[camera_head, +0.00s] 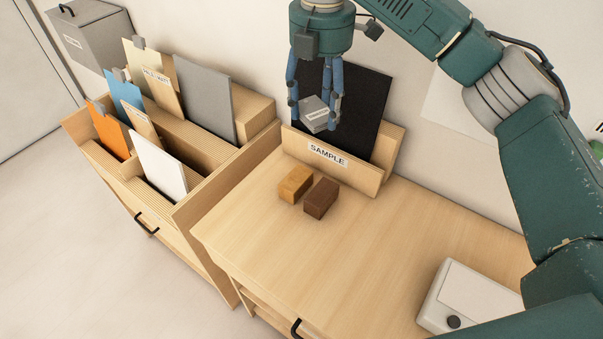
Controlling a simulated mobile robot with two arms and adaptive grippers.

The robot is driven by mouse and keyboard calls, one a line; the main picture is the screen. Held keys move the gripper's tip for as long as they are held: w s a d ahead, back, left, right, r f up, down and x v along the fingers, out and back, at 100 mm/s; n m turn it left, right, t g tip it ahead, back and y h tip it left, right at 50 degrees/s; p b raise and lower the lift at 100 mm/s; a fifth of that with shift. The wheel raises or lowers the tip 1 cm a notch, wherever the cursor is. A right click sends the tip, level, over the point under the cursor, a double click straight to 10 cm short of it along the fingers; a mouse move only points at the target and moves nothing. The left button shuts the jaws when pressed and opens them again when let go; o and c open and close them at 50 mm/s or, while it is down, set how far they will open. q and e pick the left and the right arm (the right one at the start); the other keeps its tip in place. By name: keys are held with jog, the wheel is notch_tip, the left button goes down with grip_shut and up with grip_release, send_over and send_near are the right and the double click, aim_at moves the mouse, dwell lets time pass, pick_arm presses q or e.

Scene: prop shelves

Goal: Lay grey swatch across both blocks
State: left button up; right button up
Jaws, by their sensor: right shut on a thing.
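Two small wooden blocks, an ochre one (295,183) and a dark brown one (321,199), lie side by side on the wooden counter with a narrow gap between them. A large plain grey swatch (205,98) stands upright in the rack at left. My right gripper (315,112) hangs above and behind the blocks, in front of a black panel. Its blue fingers are shut on a small grey labelled piece (318,115); its label is too small to read. Whether this piece is joined to anything behind it cannot be told. My left gripper is not in view.
The black panel (362,112) leans in a wooden holder marked SAMPLE (360,177), close behind the blocks. The rack (196,187) holds several coloured swatches. A grey-white device (470,298) sits at front right. The middle of the counter is clear.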

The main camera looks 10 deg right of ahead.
jog(key=f+p, duration=0.1)
jog(key=f, duration=0.5)
jog(key=f+p, duration=0.1)
jog(key=f, duration=1.2)
jog(key=shift+a+f+p, duration=0.25)
jog(key=shift+a+p, duration=0.05)
jog(key=shift+p, duration=0.1)
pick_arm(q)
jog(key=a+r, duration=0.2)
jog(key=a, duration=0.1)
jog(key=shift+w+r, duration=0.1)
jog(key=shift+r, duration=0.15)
pick_arm(e)
jog(key=shift+f, duration=0.1)
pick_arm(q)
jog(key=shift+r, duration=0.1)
pick_arm(e)
jog(key=shift+f, duration=0.15)
jog(key=shift+f, duration=0.25)
jog(key=o, duration=1)
